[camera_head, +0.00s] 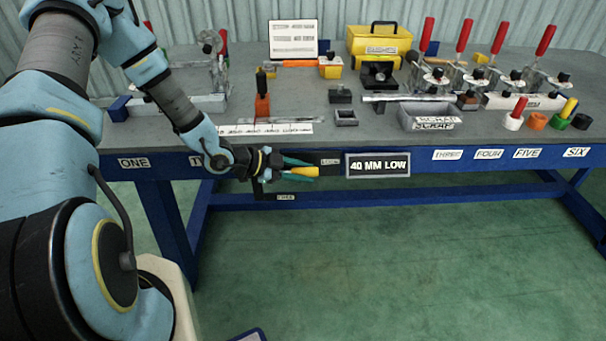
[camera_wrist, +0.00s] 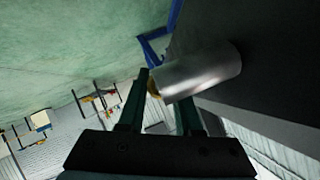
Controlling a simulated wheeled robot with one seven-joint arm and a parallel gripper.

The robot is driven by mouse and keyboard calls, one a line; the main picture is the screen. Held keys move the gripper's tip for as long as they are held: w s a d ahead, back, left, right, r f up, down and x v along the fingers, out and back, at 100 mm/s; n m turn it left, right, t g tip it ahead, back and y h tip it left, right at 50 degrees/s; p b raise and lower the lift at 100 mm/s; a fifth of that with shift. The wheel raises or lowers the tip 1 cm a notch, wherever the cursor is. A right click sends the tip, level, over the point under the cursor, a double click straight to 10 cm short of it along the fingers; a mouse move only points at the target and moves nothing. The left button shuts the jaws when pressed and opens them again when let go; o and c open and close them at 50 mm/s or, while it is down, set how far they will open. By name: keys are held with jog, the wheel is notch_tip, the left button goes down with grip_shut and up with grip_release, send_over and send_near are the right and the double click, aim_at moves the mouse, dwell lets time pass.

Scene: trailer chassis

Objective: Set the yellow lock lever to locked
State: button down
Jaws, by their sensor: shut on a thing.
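My gripper (camera_head: 303,169) is at the front edge of the bench, its green fingers pointing right. It is shut on the yellow lock lever (camera_head: 306,171), whose yellow part shows between the fingers. A label reading LOCK (camera_head: 328,161) is just right of the fingertips. A lower label, apparently FREE (camera_head: 286,197), hangs below the gripper. The lever lies roughly level, on the LOCK side; its exact angle is hard to tell. In the wrist view, a metal cylinder (camera_wrist: 205,75) with a yellowish end lies by the fingers (camera_wrist: 161,100). The lever's pivot is hidden by my gripper.
A 40 MM LOW sign (camera_head: 378,165) is close to the right of the LOCK label on the blue bench frame. The grey benchtop (camera_head: 300,95) above holds clamps, a scrap bin (camera_head: 428,117) and a yellow toolbox (camera_head: 380,40). The floor before the bench is clear.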

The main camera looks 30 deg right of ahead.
dwell(0.4)
jog(key=c, duration=0.6)
grip_release()
